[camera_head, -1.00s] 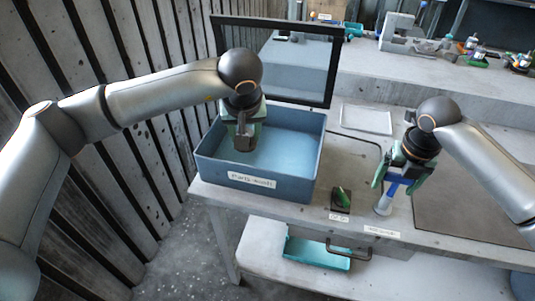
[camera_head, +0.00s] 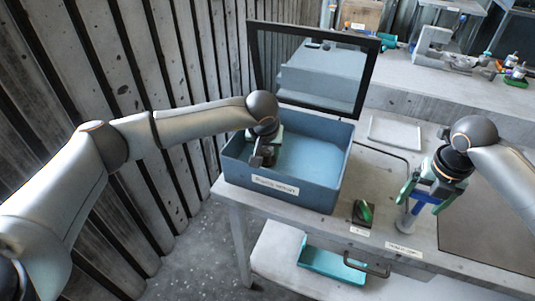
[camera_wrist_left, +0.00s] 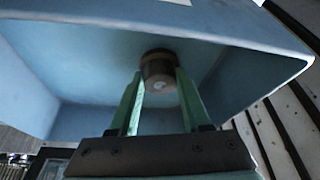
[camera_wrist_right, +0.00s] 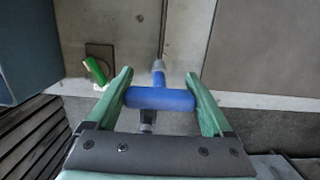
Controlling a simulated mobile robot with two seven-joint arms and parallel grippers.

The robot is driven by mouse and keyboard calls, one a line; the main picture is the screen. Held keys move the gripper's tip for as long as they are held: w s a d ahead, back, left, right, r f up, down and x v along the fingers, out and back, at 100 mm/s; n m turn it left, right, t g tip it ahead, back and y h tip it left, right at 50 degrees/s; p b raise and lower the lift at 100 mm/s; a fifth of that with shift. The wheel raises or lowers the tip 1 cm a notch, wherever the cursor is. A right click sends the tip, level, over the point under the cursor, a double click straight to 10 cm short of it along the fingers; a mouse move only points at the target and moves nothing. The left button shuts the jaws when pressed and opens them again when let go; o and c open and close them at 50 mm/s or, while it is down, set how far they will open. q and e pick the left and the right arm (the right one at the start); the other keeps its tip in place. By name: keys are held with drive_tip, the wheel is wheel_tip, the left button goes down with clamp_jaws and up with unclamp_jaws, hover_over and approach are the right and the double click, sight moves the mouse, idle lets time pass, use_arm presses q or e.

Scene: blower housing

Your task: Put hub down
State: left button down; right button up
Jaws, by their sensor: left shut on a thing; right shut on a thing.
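The hub (camera_wrist_left: 158,72), a short dark brown cylinder with a pale centre, is between the green fingers of my left gripper (camera_wrist_left: 156,95) in the left wrist view. In the head view my left gripper (camera_head: 264,155) is inside the blue box (camera_head: 335,172), near its left end. The box floor is close below the hub; I cannot tell whether they touch. My right gripper (camera_head: 422,197) is shut on a tool with a blue crossbar handle (camera_wrist_right: 160,98), over the front of the bench. The tool's shaft points down to the bench top.
A small dark block with a green part (camera_head: 364,212) stands between the box and the right gripper. A dark-framed panel (camera_head: 312,68) rises behind the box. A pale tray (camera_head: 396,133) lies behind on the bench. A slatted wall (camera_head: 160,70) is close on the left.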

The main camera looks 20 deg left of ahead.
use_arm(q)
drive_tip(key=shift+f, duration=0.45)
drive_tip(key=shift+f, duration=0.2)
drive_tip(key=shift+c, duration=1.8)
unclamp_jaws()
drive_tip(key=shift+s+r, duration=0.1)
drive_tip(key=shift+r, duration=0.45)
drive_tip(key=v, duration=1.1)
drive_tip(key=shift+s+r, duration=0.1)
